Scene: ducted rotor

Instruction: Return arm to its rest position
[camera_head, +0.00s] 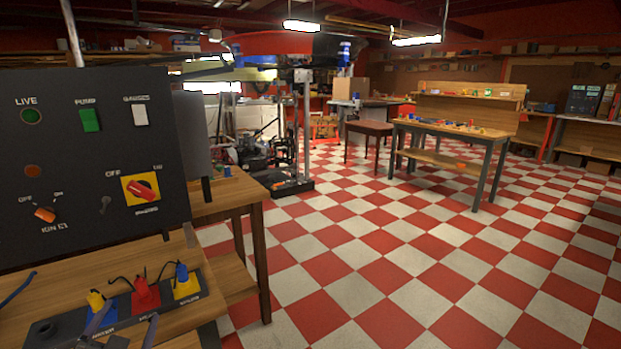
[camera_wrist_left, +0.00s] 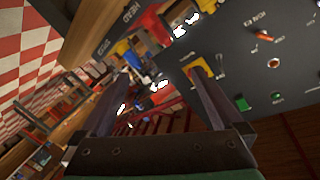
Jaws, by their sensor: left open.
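My left gripper (camera_head: 126,320) shows at the bottom left of the head view, low in front of the connector strip. In the left wrist view its two fingers (camera_wrist_left: 158,80) stand apart with nothing held between them. The dark control panel (camera_head: 75,150) stands at the left of the head view, with a red rotary switch on a yellow plate (camera_head: 142,190), a green switch (camera_head: 90,120) and an orange knob (camera_head: 44,214). The panel also shows rotated in the left wrist view (camera_wrist_left: 245,75). My right gripper is not in view.
A dark strip (camera_head: 120,305) with yellow, red and blue plugs and black cables lies on the wooden bench (camera_head: 232,195) below the panel. The checkered floor (camera_head: 385,265) right of the bench is clear. A second wooden table (camera_head: 465,132) stands further back.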

